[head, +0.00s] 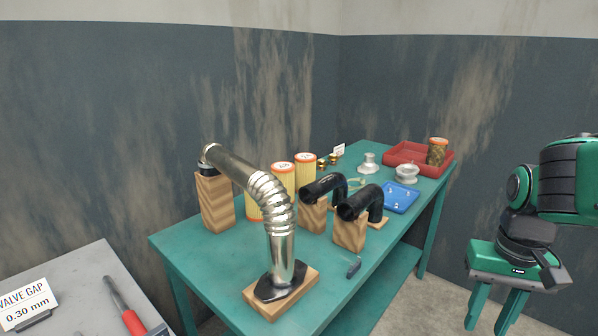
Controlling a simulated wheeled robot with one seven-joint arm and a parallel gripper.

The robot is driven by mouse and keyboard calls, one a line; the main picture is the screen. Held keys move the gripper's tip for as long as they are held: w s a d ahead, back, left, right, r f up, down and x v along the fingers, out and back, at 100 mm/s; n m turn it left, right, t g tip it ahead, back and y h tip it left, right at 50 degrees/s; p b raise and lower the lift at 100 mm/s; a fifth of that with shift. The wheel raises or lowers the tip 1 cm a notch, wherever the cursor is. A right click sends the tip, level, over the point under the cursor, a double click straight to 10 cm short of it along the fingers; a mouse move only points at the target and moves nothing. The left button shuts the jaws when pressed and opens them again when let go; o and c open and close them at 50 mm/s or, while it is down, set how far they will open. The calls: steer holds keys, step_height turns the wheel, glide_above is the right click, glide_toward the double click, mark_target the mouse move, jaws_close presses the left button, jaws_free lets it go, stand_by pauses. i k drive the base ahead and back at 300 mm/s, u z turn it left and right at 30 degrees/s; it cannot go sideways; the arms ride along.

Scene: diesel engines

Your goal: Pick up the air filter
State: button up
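Several pale yellow cylinders with orange rims, which look like air filters, stand upright on the green table. One (284,178) is behind the metal pipe, another (306,168) is just right of it, and a third (254,208) is mostly hidden by the pipe. A darker, dirty-looking cylinder with an orange rim (437,153) stands in the red tray (404,164) at the table's far end. I cannot tell which one the task means. My gripper (490,322) hangs at the right, clear of the table, fingers down, apart and empty.
A bent metal pipe (272,195) on wooden blocks fills the table's near part. Two black elbow pipes (356,202) on wooden blocks stand beside the filters. A blue tray (400,198) and pale metal parts (407,174) lie near the red tray. A grey bench (75,275) is at lower left.

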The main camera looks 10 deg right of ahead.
mark_target(305, 163)
steer(key=z, duration=1.8)
steer(key=i, duration=2.7)
steer(key=u, duration=3.1)
